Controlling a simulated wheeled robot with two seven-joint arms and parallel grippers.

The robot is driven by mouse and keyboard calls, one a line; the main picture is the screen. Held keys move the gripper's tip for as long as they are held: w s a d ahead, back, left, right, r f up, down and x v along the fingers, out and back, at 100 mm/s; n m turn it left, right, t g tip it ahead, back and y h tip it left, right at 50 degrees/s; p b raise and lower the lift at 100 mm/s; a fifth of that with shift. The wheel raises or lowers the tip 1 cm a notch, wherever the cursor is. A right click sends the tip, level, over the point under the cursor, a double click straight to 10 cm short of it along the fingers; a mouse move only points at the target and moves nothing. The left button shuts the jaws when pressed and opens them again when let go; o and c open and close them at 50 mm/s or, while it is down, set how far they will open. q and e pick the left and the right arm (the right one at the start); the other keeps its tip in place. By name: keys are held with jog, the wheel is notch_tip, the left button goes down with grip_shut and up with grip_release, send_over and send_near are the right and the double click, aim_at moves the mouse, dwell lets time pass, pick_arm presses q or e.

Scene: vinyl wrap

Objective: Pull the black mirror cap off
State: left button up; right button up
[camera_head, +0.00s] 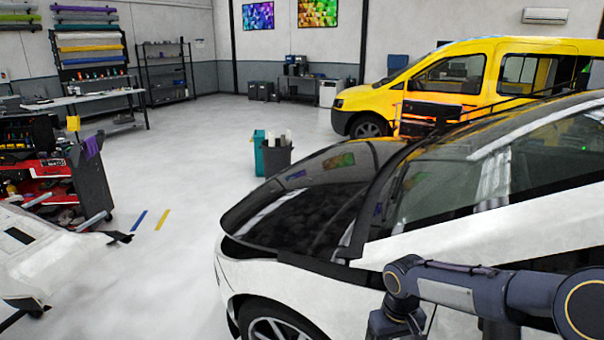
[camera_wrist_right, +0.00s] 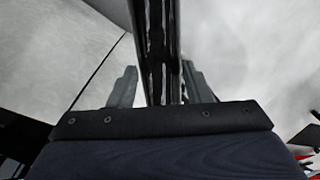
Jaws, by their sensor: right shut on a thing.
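In the right wrist view, a glossy black piece (camera_wrist_right: 162,35), which looks like the black mirror cap, runs up between the two fingers of my right gripper (camera_wrist_right: 160,75). The gripper is shut on it. The far end of the piece leaves the picture at the top, so I cannot tell whether it is still attached to anything. The white car (camera_head: 350,300) with a black hood stands close in front in the head view. My right arm comes in at the bottom right beside it; its gripper is hidden there. My left gripper is not in view.
A yellow van (camera_head: 455,80) stands behind the white car. A red and black tool trolley (camera_head: 90,190) and a white body panel (camera_head: 35,250) are at the left. Dark and teal bins (camera_head: 275,158) stand mid-floor.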

jog(key=shift+d+f+m, duration=0.2)
jog(key=shift+f+m, duration=1)
jog(key=shift+f, duration=0.1)
